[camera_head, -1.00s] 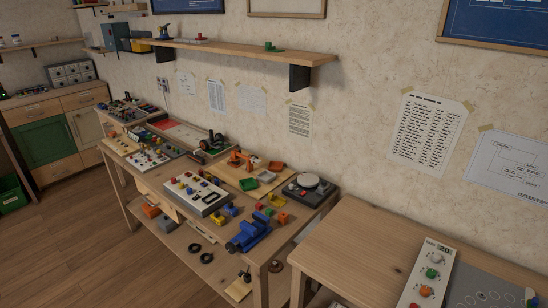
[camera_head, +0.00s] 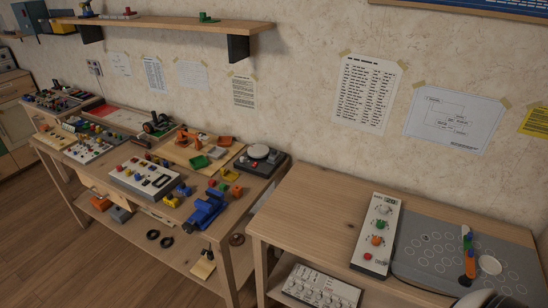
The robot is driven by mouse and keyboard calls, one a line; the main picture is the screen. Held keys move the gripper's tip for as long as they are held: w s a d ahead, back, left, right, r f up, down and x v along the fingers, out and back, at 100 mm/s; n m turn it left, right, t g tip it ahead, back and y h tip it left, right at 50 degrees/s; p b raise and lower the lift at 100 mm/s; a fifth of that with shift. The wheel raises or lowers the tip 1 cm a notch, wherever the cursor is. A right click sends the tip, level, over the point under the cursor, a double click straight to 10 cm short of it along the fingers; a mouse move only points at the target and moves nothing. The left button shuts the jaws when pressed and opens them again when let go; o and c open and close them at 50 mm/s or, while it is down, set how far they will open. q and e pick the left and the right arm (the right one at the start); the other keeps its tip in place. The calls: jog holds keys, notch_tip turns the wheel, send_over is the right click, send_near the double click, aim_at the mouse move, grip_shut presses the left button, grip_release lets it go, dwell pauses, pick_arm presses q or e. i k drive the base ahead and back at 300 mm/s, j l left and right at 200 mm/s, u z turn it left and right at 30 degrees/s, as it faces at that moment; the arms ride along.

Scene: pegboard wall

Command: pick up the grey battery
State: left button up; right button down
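I cannot make out a grey battery for certain in the head view. Many small parts lie on the left workbench (camera_head: 222,228), too small to tell apart. A grey block (camera_head: 121,214) rests on that bench's lower shelf; I cannot tell what it is. Neither of my grippers is in view.
A second wooden table (camera_head: 310,205) stands at right, its left part clear. It holds a white control panel (camera_head: 378,236) and a grey board (camera_head: 415,262) with upright coloured items. A blue vise (camera_head: 205,210) sits at the left bench's near corner. A wall shelf (camera_head: 170,32) hangs above.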

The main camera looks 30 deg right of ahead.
aim_at(275, 155)
jog(key=i+j+z, duration=0.1)
jog(key=z, duration=0.55)
jog(key=i+j+z, duration=0.15)
jog(key=j, duration=0.2)
jog(key=i+j+z, duration=0.35)
jog(key=j, duration=0.4)
jog(key=i+j+z, duration=0.2)
jog(key=j, duration=0.25)
jog(key=i+j, duration=0.15)
jog(key=j, duration=0.2)
jog(key=i+j, duration=0.1)
jog(key=j, duration=0.3)
jog(key=i+j, duration=0.15)
jog(key=j, duration=0.2)
jog(key=i+j, duration=0.1)
jog(key=j, duration=0.3)
jog(key=i+j, duration=0.15)
jog(key=j, duration=0.2)
